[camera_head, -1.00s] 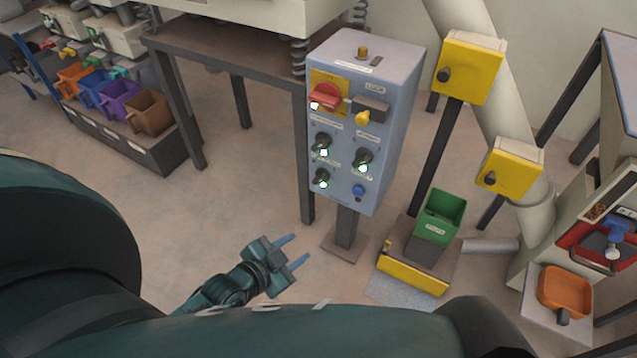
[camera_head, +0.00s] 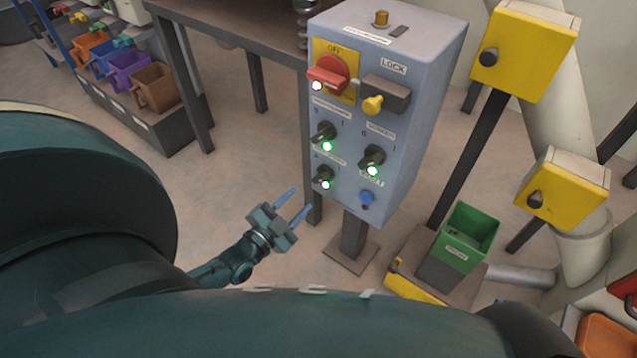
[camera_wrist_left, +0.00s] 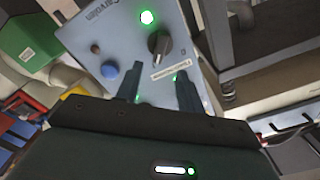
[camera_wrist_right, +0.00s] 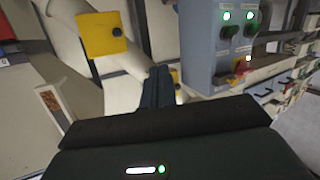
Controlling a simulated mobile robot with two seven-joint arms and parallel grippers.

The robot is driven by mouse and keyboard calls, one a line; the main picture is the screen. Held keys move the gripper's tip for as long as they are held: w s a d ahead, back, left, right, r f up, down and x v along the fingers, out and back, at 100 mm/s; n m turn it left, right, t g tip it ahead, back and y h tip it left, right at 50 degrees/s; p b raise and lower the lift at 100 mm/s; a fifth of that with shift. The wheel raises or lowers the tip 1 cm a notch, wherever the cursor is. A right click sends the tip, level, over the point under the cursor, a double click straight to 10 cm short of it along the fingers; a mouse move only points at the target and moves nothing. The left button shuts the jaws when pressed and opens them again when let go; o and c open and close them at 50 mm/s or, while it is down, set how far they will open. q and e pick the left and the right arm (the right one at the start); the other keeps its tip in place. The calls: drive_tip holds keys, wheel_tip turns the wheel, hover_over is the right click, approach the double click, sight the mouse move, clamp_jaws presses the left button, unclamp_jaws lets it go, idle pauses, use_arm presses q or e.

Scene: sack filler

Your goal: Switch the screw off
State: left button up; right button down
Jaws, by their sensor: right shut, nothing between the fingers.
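The blue-grey control box (camera_head: 335,220) stands on a post ahead. Its front has three black knobs, at upper left (camera_head: 324,132), right (camera_head: 373,156) and lower left (camera_head: 324,177), each with a lit green lamp. I cannot read which label says screw. A red rotary switch (camera_head: 328,75) sits above them on a yellow plate. My left gripper (camera_head: 298,202) is open and empty, below and left of the panel in the head view. Its spread fingers (camera_wrist_left: 157,88) point at the panel in the left wrist view. My right gripper (camera_wrist_right: 157,85) is shut and empty, apart from the box.
A yellow lock knob (camera_head: 373,105) and a blue button (camera_head: 366,198) share the panel. Yellow boxes (camera_head: 525,50) on posts and a green bin (camera_head: 468,238) stand at right. A table (camera_head: 225,18) is behind at left, with coloured bins (camera_head: 130,76) farther left.

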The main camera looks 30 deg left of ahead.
sight(318, 181)
use_arm(q)
drive_tip(key=w, duration=0.2)
drive_tip(key=w+b, duration=0.1)
drive_tip(key=w, duration=0.4)
drive_tip(key=shift+w+d+b, duration=0.25)
drive_tip(key=shift+d+b, duration=0.05)
drive_tip(key=shift+b, duration=0.05)
drive_tip(key=shift+w, duration=0.45)
use_arm(e)
drive_tip(key=shift+w+a+n+t+y, duration=0.3)
drive_tip(key=shift+n+t+y, duration=0.2)
drive_tip(key=shift+t, duration=0.3)
use_arm(q)
clamp_jaws()
